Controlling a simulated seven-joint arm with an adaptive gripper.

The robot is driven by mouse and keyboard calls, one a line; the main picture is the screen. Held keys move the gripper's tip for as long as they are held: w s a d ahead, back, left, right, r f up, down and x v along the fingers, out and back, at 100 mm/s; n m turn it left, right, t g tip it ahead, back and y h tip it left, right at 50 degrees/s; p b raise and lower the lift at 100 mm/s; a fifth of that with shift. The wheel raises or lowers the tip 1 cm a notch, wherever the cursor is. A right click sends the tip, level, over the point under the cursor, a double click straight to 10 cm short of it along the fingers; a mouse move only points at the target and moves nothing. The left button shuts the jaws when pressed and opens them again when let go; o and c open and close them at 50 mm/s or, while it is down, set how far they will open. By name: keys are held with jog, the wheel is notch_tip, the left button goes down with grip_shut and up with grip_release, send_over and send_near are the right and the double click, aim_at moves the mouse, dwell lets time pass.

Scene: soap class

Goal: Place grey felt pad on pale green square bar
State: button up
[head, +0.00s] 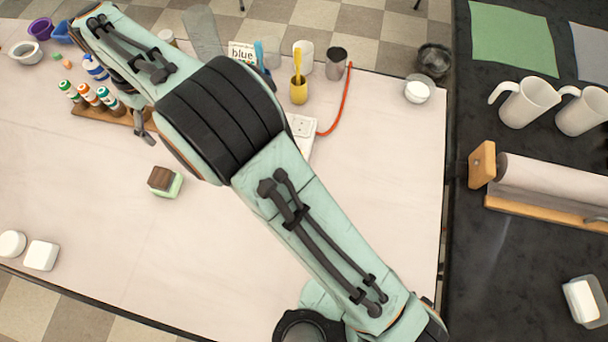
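A pale green square bar (174,189) lies on the pale table left of centre, with a dark brown block on top of it. I cannot make out a grey felt pad for certain. A flat grey sheet (592,50) lies at the right edge on the black worktop, cut off by the frame. My gripper (146,134) is mostly hidden under my own arm; only a dark finger part shows, beside the wooden bottle rack and up and left of the green bar. Whether it is open or holds anything is not visible.
A wooden rack (112,121) of several bottles stands at upper left. A yellow cup (298,92) and metal cup (336,63) stand at the back. White bars (41,256) lie front left. A green sheet (513,37) is on the worktop. The table's left middle is clear.

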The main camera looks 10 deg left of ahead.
jog(key=w+d+r+m, duration=0.2)
jog(key=d+r+m, duration=0.15)
jog(key=d, duration=0.85)
jog(key=w+d+r+m, duration=0.25)
jog(key=d+r, duration=0.25)
jog(key=d, duration=0.7)
jog(key=s+d+f+m, duration=0.3)
jog(key=s+d+m, duration=0.5)
jog(key=s+d, duration=0.7)
jog(key=shift+d+m+y, duration=0.3)
jog(key=shift+d+y, duration=0.1)
jog(key=shift+d, duration=0.25)
jog(key=shift+s+f, duration=0.1)
